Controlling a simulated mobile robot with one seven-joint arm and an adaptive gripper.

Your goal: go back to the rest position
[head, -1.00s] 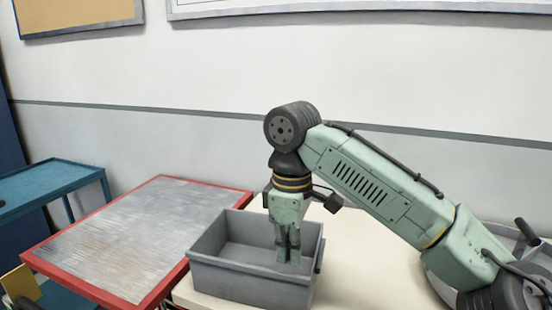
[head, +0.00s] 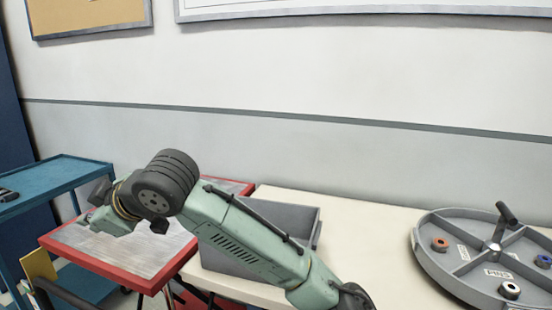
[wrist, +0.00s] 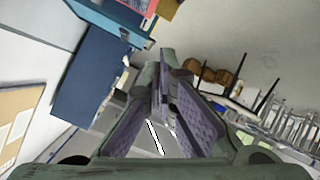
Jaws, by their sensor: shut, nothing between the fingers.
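My gripper (wrist: 166,72) fills the lower middle of the wrist view, its two fingers closed together with nothing between them. In the head view my gripper (head: 92,218) is raised in front of the red-edged metal-topped table, pointing left and away from the bin. My green arm reaches up and left from the lower middle. The grey bin (head: 302,222) stands on the cream table, partly hidden behind my arm, so its inside is mostly out of sight.
A round grey tray (head: 440,272) with dividers and several small coloured rings stands on the cream table (head: 370,225) at right. The red-edged table (head: 145,276) and a blue cart (head: 50,178) are at left. Cream tabletop between bin and tray is clear.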

